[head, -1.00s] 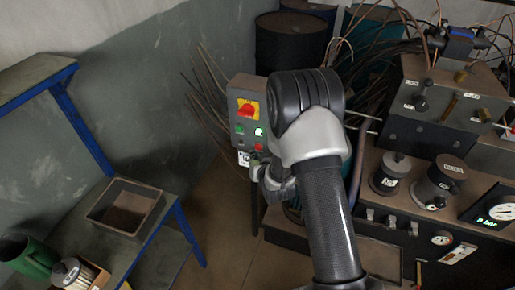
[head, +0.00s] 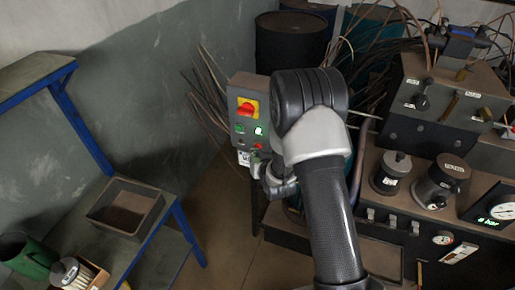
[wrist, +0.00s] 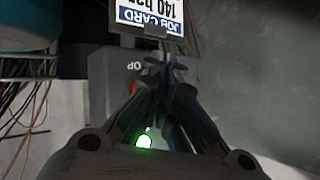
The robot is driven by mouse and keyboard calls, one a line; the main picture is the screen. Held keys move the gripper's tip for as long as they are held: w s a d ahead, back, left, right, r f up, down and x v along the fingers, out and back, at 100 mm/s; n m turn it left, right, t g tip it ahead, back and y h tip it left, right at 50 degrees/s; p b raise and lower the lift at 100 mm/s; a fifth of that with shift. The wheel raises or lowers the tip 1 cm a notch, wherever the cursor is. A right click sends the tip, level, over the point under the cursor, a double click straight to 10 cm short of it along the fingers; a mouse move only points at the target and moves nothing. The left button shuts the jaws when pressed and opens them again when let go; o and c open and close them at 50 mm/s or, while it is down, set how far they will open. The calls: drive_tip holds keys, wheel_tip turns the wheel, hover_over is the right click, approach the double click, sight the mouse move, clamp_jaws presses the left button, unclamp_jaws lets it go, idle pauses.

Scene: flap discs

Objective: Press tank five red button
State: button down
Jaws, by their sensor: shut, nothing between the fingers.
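A grey control box (head: 247,95) stands by the back wall in the head view. It carries a red rotary switch (head: 247,109) on a yellow plate, a green button (head: 239,129), a lit green lamp (head: 260,131) and a small red button (head: 258,146). My gripper (head: 256,167) is just below the red button, beside a hanging card (head: 244,158). In the wrist view my gripper (wrist: 160,62) is shut and empty, in front of the box face. A red part (wrist: 134,88) shows beside the fingers, partly hidden. No tank number is readable.
The wrist view shows a job card (wrist: 150,14) by the fingertips. A bench with gauges and valves (head: 425,215) stands at right, a blue-framed shelf with a tray (head: 160,210) at left. Thin rods (head: 203,95) lean behind the box.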

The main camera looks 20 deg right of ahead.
drive_tip(key=shift+w+d, duration=0.3)
drive_tip(key=shift+w, duration=0.1)
idle(0.9)
drive_tip(key=shift+s+a+b, duration=0.4)
drive_tip(key=shift+s+a, duration=0.15)
drive_tip(key=shift+s, duration=0.15)
drive_tip(key=s+a, duration=0.1)
drive_tip(key=s, duration=0.1)
drive_tip(key=s+a+b, duration=0.1)
drive_tip(key=s+a, duration=0.1)
idle(0.5)
drive_tip(key=shift+r, duration=0.1)
idle(0.6)
